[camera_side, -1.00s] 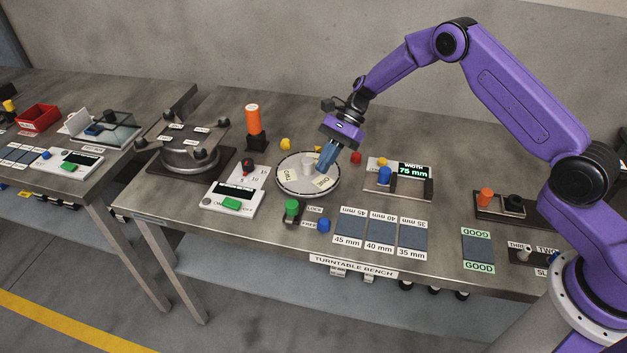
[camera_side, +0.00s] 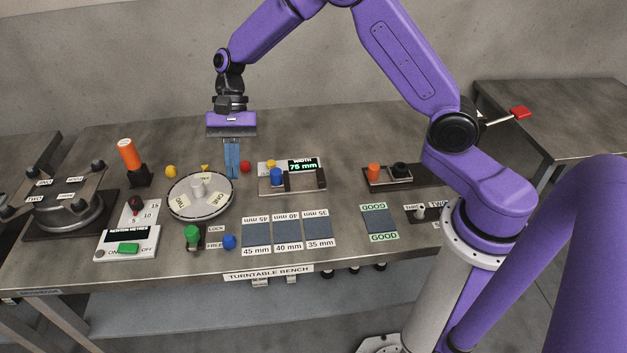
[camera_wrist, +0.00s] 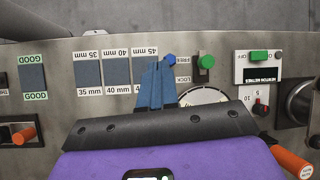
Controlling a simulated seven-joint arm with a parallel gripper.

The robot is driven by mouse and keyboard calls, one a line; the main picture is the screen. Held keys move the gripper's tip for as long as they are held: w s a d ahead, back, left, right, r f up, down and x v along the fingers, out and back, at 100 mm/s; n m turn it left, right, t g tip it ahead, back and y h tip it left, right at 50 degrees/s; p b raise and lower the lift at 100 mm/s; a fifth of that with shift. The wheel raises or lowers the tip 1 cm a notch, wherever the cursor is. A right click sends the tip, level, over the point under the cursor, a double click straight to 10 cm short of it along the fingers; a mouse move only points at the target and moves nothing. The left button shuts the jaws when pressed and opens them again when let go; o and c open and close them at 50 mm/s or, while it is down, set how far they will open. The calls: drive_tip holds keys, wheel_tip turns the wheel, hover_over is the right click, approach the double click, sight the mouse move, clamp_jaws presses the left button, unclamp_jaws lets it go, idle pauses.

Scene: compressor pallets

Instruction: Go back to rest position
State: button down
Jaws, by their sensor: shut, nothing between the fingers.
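My gripper (camera_side: 232,174) is purple and dark with blue fingers pointing down. In the side view it appears just right of the round white turntable (camera_side: 201,197), and its fingers are together and empty. The exact height of the fingertips above the bench is hard to tell.
The turntable bench (camera_side: 150,274) holds a width gauge (camera_side: 292,182) reading 75 mm, a red knob (camera_side: 246,167), an orange cylinder (camera_side: 129,154), a green lock knob (camera_side: 192,236), a blue knob (camera_side: 229,242) and a GOOD pad (camera_side: 379,221). Another table (camera_side: 560,110) stands at the right.

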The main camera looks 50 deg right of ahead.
drive_tip(key=s+d+r+n+t+h, duration=0.1)
drive_tip(key=s+d+r+n+h, duration=0.15)
drive_tip(key=s+n, duration=0.45)
drive_tip(key=s+d+r+n+h, duration=0.15)
drive_tip(key=s+r+n, duration=0.25)
drive_tip(key=s, duration=0.7)
drive_tip(key=s+d+n+t+h, duration=0.1)
drive_tip(key=s+d+n+t, duration=0.2)
drive_tip(key=s+d+n, duration=0.5)
drive_tip(key=s+n, duration=0.1)
drive_tip(key=s, duration=0.2)
drive_tip(key=shift+s, duration=0.3)
drive_tip(key=shift+r, duration=0.1)
